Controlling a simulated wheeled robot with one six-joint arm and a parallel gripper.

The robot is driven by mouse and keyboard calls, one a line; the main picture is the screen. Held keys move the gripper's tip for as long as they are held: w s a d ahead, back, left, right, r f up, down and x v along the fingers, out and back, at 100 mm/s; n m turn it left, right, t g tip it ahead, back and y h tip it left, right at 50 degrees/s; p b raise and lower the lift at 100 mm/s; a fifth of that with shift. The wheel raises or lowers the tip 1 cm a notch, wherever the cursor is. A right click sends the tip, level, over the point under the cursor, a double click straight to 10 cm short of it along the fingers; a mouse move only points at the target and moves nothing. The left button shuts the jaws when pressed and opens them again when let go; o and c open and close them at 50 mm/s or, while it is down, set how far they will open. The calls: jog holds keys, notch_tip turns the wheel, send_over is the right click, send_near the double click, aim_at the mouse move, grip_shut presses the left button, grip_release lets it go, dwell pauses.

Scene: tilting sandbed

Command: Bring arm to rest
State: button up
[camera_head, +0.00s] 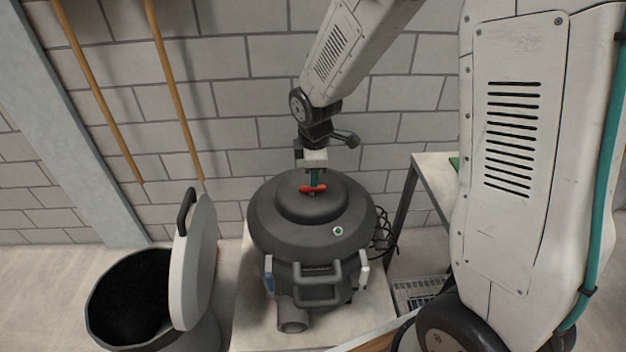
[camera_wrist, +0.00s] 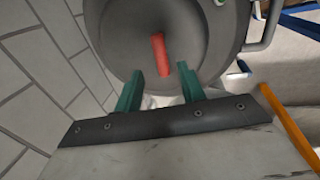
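My gripper (camera_head: 314,178) hangs from my arm, pointing down just above the top of a dark grey round canister (camera_head: 270,225). A red handle (camera_head: 305,188) sits on the canister's raised top, right at my fingertips. In the wrist view, the two green fingers of my gripper (camera_wrist: 160,88) stand apart. The red handle (camera_wrist: 160,52) shows beyond and between them, with a visible space on either side, so nothing is gripped. The canister top (camera_wrist: 110,35) fills the upper middle of the wrist view.
An open bin (camera_head: 92,312) with dark contents and a raised light lid (camera_head: 205,262) stands left of the canister. Two wooden poles (camera_head: 172,85) are near the block wall behind. A table (camera_head: 433,168) stands to the right, with a wire rack (camera_head: 415,290) below.

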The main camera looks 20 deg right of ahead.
jog(key=shift+s+r, duration=0.2)
jog(key=shift+r, duration=0.7)
jog(key=s+d+r+m, duration=0.1)
jog(key=s+r+m, duration=0.6)
jog(key=s, duration=0.7)
jog(key=s+d+r+m, duration=0.2)
jog(key=s+r+m, duration=0.5)
jog(key=s+r, duration=0.3)
jog(key=s, duration=0.4)
jog(key=shift+s+m+g+y, duration=0.15)
jog(key=shift+m+g+y, duration=0.15)
jog(key=shift+g, duration=0.1)
jog(key=shift+d+r, duration=0.1)
